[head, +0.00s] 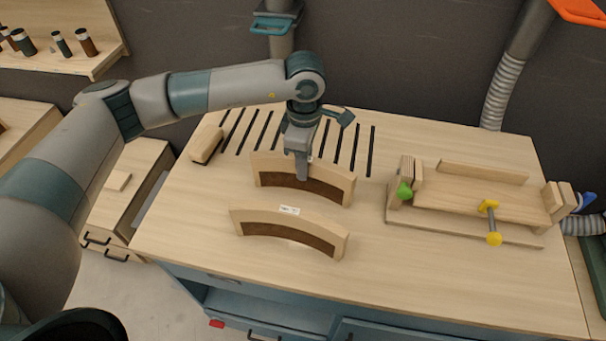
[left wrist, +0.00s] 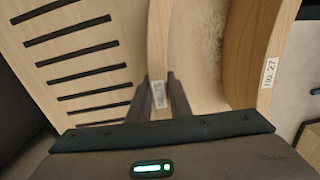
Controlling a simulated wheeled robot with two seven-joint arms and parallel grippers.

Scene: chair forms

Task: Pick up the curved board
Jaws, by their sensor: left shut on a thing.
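Two curved wooden boards stand on the workbench, each with a pale arched rim and a darker brown inner face. The rear curved board (head: 338,187) is between the fingers of my left gripper (head: 302,172), which is shut on the middle of its top edge. In the left wrist view the fingers (left wrist: 161,98) straddle this board (left wrist: 159,45) at its small label. The front curved board (head: 250,217) stands apart, nearer the bench's front edge, with a label on top; it also shows in the left wrist view (left wrist: 240,70). My right gripper is not in view.
The workbench (head: 400,290) has a row of dark slots (head: 357,150) behind the boards. A wooden fixture (head: 455,220) with a green knob and a yellow clamp stands on the right. A small wooden block (head: 206,145) lies at the back left. The front right is clear.

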